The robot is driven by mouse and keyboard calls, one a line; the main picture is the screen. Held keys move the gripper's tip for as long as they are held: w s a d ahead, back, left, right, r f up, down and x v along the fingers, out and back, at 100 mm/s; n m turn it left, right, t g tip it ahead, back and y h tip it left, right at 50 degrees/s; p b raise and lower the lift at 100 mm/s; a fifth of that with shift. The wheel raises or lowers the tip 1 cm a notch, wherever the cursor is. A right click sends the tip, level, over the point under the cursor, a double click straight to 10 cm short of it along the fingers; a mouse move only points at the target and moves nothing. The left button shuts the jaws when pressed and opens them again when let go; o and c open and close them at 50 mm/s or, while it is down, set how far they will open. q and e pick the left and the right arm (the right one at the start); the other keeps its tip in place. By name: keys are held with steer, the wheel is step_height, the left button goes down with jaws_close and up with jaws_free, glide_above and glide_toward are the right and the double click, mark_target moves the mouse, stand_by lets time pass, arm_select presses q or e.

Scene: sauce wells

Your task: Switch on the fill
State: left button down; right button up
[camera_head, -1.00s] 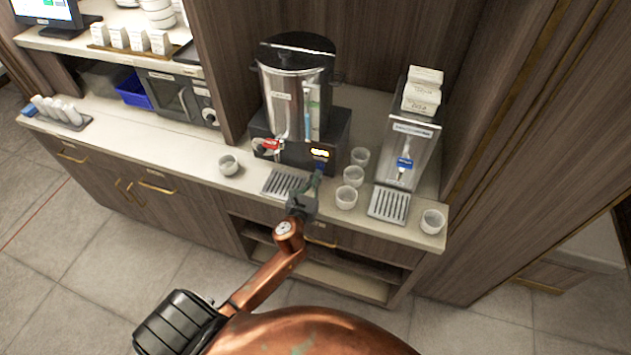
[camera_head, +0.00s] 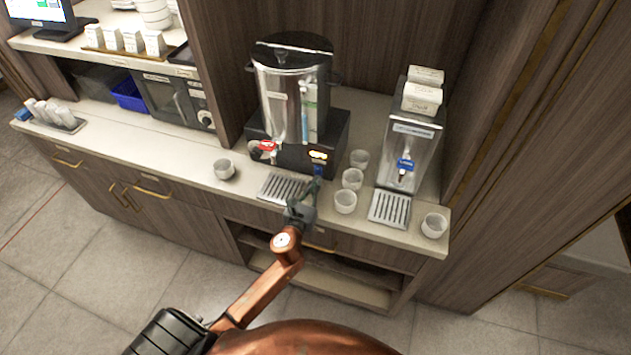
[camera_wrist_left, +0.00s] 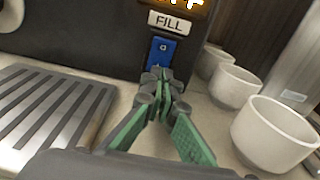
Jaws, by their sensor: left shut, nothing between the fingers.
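The urn (camera_head: 290,95) stands on a dark base at the back of the counter. In the left wrist view a FILL label (camera_wrist_left: 172,22) sits on the dark front panel, with a blue rocker switch (camera_wrist_left: 161,52) below it and a lit orange display above. My left gripper (camera_head: 318,180) is shut and empty in front of the panel. In the left wrist view its green-padded fingertips (camera_wrist_left: 158,76) are at the lower part of the blue switch; whether they touch it I cannot tell. The red-handled tap (camera_head: 267,146) is on the urn's left. My right gripper is not in view.
White cups (camera_head: 345,201) stand close to the right of my left gripper. A slotted drip tray (camera_head: 283,187) lies to its left. A second dispenser (camera_head: 410,150) with a blue tap stands further right. A lone cup (camera_head: 224,169) is on the left.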

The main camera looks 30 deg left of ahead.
arm_select(q)
steer(key=s, duration=0.4)
steer(key=s+f, duration=0.1)
steer(key=s, duration=0.4)
steer(key=s+d, duration=0.1)
steer(key=s+d+f, duration=0.1)
steer(key=s, duration=0.1)
steer(key=shift+s+b, duration=0.3)
steer(key=shift+b, duration=0.1)
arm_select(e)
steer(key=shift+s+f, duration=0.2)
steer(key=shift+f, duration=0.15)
arm_select(q)
steer(key=shift+a, duration=0.1)
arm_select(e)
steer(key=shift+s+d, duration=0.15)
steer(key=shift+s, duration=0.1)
